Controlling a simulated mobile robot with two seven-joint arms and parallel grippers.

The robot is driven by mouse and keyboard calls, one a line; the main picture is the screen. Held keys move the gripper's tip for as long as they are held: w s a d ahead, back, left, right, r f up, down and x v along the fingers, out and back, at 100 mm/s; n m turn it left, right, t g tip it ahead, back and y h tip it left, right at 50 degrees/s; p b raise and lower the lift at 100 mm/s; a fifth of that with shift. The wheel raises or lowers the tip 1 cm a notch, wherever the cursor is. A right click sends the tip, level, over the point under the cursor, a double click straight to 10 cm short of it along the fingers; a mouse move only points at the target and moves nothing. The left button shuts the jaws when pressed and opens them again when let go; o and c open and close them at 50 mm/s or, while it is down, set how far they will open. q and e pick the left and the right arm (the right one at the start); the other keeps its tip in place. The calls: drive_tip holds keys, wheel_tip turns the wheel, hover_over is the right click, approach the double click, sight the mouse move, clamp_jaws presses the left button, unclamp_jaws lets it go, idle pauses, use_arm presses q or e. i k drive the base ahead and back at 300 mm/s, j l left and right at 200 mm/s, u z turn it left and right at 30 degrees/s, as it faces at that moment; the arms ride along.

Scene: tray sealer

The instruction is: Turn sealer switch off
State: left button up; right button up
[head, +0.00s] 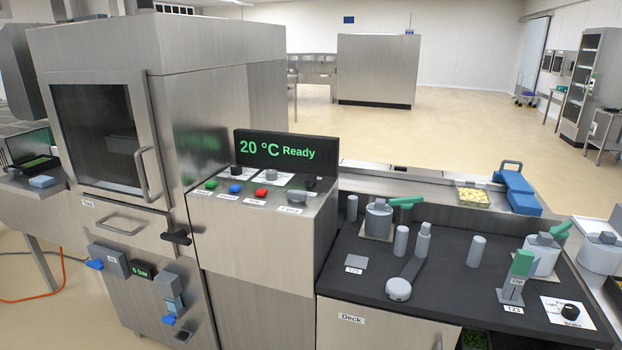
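The tray sealer (160,45) is a tall steel cabinet at the left with a dark window and door handle. Its sloped control panel (225,205) carries a green button (211,184), a blue button (235,188), a red button (261,193) and a grey knob (297,196). The display (285,151) reads "20 °C Ready" in green. Neither of my grippers is in view.
A black handle (176,237) sticks out of the sealer front. Below it are a "6 bar" gauge (141,271) and blue valve handles (95,264). The dark deck (440,290) at right holds cylinders, green-handled clamps and a black knob (570,312). Floor beyond is open.

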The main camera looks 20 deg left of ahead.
sight(310, 181)
drive_tip(key=i+l, duration=0.2)
drive_tip(key=i, duration=0.2)
drive_tip(key=i+l+z, duration=0.15)
drive_tip(key=i, duration=0.2)
drive_tip(key=i+l, duration=0.2)
drive_tip(key=i, duration=0.2)
drive_tip(key=l+z, duration=0.05)
